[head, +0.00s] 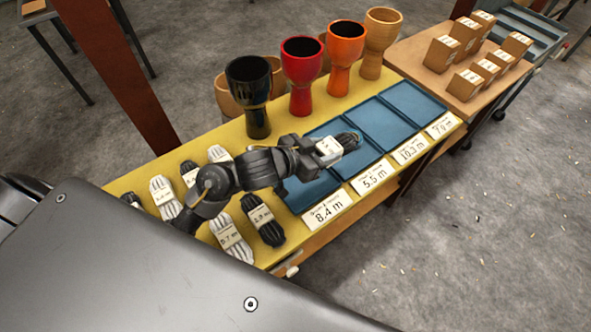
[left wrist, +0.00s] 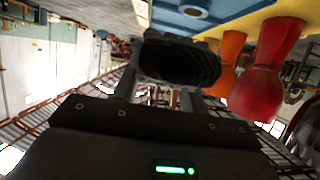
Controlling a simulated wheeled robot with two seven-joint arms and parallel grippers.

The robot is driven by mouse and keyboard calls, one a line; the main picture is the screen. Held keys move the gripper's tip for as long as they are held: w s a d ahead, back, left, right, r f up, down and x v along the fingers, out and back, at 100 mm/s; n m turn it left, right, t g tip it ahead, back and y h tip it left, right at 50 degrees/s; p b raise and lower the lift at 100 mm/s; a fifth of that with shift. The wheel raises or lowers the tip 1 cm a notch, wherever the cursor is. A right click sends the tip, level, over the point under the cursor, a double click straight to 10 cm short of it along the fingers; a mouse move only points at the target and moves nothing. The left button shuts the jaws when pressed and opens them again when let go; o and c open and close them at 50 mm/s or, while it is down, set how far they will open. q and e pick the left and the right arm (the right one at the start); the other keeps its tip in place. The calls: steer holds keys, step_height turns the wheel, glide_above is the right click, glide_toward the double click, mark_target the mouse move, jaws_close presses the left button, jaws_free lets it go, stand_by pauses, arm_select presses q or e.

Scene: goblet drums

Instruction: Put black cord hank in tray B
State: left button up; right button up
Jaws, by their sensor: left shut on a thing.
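My left gripper (head: 322,152) is shut on a black cord hank (head: 348,141) with a pale label, holding it over the blue trays. In the left wrist view the dark hank (left wrist: 180,62) lies across the gripper (left wrist: 155,92). Several blue trays stand in a row, with cards in front. The hank appears over the second tray from the left (head: 362,162), behind the card "5.5 m" (head: 371,179); its height is hard to judge. No tray letters are legible. The tray by "8.4 m" (head: 312,192) is partly hidden by my arm. My right gripper is not in view.
Black and white hanks, including a black one (head: 263,218), lie at the yellow table's left end. Goblet drums, including a red one (head: 301,75), stand along the back edge. Wooden blocks (head: 440,53) sit on a table to the right. The right-hand tray (head: 412,103) is empty.

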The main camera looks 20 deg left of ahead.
arm_select(q)
steer(key=w+a+f, duration=0.1)
steer(key=a+f, duration=0.1)
steer(key=a, duration=0.2)
steer(key=w+a+f, duration=0.1)
steer(key=a+f, duration=0.2)
steer(key=a, duration=0.1)
steer(key=a+f, duration=0.3)
steer(key=a, duration=0.1)
steer(key=shift+w+f, duration=0.1)
steer(key=shift+w, duration=0.3)
steer(key=shift+a+f, duration=0.2)
steer(key=shift+f, duration=0.1)
steer(key=shift+w+a+f, duration=0.15)
steer(key=shift+a+f, duration=0.2)
steer(key=shift+f, duration=0.05)
step_height(320, 180, down, 3)
steer(key=shift+p, duration=0.35)
steer(key=shift+f, duration=0.1)
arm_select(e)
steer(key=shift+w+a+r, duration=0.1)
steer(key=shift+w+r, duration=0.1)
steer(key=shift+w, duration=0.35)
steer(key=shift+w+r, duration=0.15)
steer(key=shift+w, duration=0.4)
